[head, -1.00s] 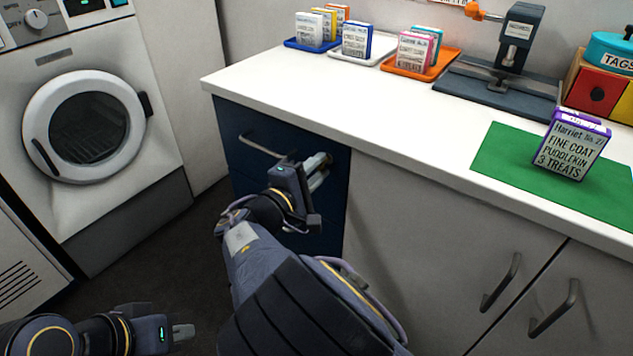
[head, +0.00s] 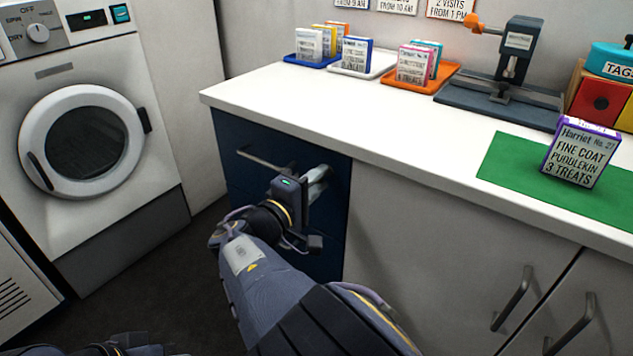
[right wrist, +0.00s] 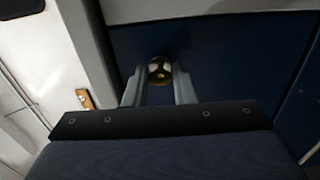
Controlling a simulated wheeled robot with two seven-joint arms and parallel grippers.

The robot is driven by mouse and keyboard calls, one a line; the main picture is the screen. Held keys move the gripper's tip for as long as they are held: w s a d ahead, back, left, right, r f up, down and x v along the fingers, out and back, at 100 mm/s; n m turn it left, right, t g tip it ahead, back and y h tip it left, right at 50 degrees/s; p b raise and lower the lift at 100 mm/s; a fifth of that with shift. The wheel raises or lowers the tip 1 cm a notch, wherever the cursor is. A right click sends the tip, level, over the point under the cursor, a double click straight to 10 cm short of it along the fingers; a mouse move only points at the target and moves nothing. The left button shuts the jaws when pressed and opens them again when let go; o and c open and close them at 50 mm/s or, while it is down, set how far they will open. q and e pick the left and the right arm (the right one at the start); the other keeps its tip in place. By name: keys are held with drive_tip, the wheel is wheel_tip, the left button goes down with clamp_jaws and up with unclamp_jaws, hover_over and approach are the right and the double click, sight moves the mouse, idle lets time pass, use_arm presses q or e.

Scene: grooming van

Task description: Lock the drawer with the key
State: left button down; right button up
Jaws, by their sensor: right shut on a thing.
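The dark blue drawer (head: 232,135) is under the left end of the white counter and looks shut, its front flush with the unit. It has a grey bar handle (head: 262,158). My right gripper (head: 320,176) is at the drawer front, right of the handle. In the right wrist view its two fingers are closed on a small round brass-coloured piece, which looks like the key (right wrist: 159,72), against the blue front. The key's shaft and the keyhole are hidden, so I cannot tell how deep it sits. Only a bit of my left arm shows at the bottom edge; its gripper is out of frame.
The white counter (head: 300,110) overhangs the drawer. On it are small trays with cards, a grey press (head: 500,95), a green mat (head: 500,160) and a purple-edged treat box (head: 580,155). A washing machine (head: 85,150) stands left. Dark floor between is clear.

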drive_tip(key=o, duration=1)
drive_tip(key=p+v, duration=0.1)
drive_tip(key=v, duration=0.6)
drive_tip(key=shift+s+a+p, duration=0.25)
drive_tip(key=shift+s+p, duration=0.05)
drive_tip(key=shift+p, duration=0.05)
